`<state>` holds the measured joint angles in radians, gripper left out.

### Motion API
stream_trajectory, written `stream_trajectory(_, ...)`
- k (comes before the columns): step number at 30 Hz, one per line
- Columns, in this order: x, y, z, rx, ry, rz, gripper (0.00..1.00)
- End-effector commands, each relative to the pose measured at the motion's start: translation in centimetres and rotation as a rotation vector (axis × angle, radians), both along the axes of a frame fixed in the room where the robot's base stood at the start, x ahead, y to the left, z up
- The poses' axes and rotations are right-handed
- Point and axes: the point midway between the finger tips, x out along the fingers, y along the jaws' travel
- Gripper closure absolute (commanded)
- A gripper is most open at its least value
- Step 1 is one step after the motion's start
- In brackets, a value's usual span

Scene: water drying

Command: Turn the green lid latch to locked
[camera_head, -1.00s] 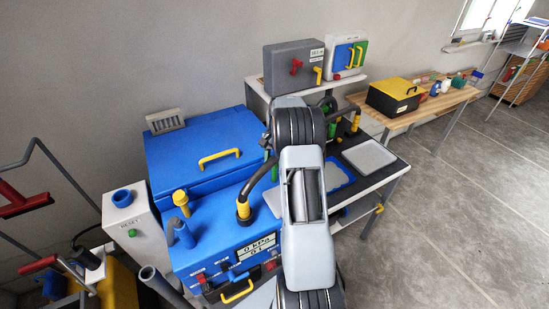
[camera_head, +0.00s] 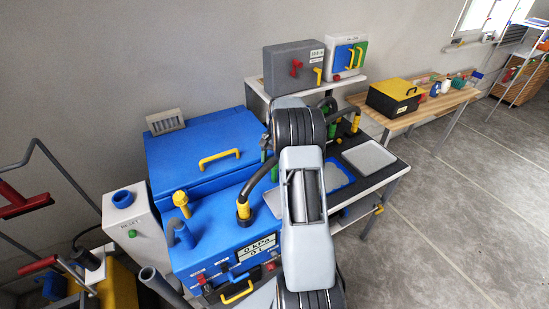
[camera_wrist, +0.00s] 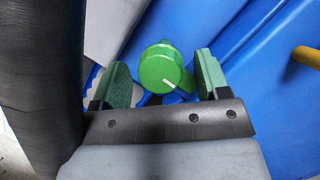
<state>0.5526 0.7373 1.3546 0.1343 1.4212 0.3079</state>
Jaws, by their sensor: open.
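The green lid latch (camera_wrist: 160,68) is a round green knob with a white line on its face, seen in the wrist view. The line points to the lower right. My gripper (camera_wrist: 163,77) is open, with one green finger on each side of the knob. A narrow gap shows on both sides, so the fingers do not appear to press on it. In the head view my arm hides most of the gripper and latch area. The blue lid (camera_head: 200,150) with a yellow handle (camera_head: 220,158) is down on the blue machine (camera_head: 205,255).
A black hose with a yellow end (camera_head: 243,212) rises from the machine beside my arm. A blue-rimmed tray (camera_head: 338,178) and a pale tray (camera_head: 369,157) lie on the bench to the right. A grey box (camera_head: 292,68) stands on the shelf behind. Open floor lies at right.

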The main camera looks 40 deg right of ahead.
Motion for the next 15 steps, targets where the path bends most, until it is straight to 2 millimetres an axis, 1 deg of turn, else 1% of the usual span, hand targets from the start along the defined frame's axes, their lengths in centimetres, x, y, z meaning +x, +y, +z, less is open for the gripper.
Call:
stream_trajectory(4,0.2,-0.2,0.5,-0.001,-0.002,0.000,0.31)
stream_trajectory(7,0.5,-0.7,1.7,-0.003,-0.003,-0.001,0.31)
stream_trajectory(11,1.2,-1.5,4.2,-0.003,-0.004,-0.002,0.31)
stream_trajectory(15,1.9,-2.4,7.1,-0.003,-0.003,-0.001,0.31)
